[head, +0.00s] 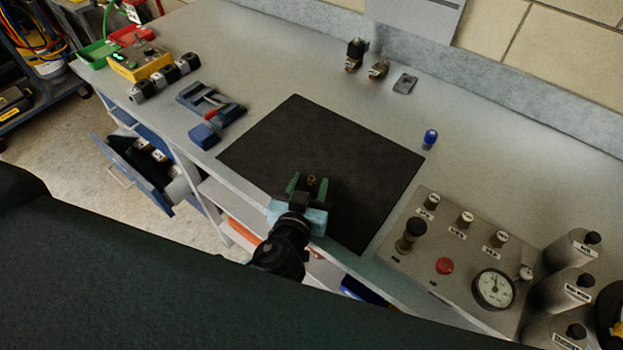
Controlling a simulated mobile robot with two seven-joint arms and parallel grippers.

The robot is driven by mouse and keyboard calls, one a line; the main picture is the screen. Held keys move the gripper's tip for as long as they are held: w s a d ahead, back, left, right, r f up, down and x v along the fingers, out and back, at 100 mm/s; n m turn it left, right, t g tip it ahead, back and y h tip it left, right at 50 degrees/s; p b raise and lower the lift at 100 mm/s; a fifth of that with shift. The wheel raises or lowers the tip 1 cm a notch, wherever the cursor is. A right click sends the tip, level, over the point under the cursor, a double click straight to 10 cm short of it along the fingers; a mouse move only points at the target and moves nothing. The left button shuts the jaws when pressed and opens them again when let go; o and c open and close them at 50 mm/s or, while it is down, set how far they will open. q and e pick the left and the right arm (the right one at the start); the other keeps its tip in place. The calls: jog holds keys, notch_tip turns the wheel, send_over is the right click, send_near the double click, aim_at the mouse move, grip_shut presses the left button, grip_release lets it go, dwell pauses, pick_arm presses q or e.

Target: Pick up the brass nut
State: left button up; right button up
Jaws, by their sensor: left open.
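The brass nut (312,181) is a tiny brownish-gold piece on the black mat (340,133) on the grey workbench. My left gripper (312,184) is over the front part of the mat, with its two green fingers spread apart. The nut shows between the fingertips. I cannot tell whether either finger touches it. My right gripper is not in view.
A blue-capped small bottle (430,138) stands right of the mat. A control panel with a gauge (493,289) and several grey bottles (572,250) fill the right side. A blue vise (205,133) and coloured bins (99,54) lie left. A drawer (130,175) hangs open below.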

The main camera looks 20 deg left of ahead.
pick_arm(q)
jog(key=shift+c, duration=0.4)
grip_shut()
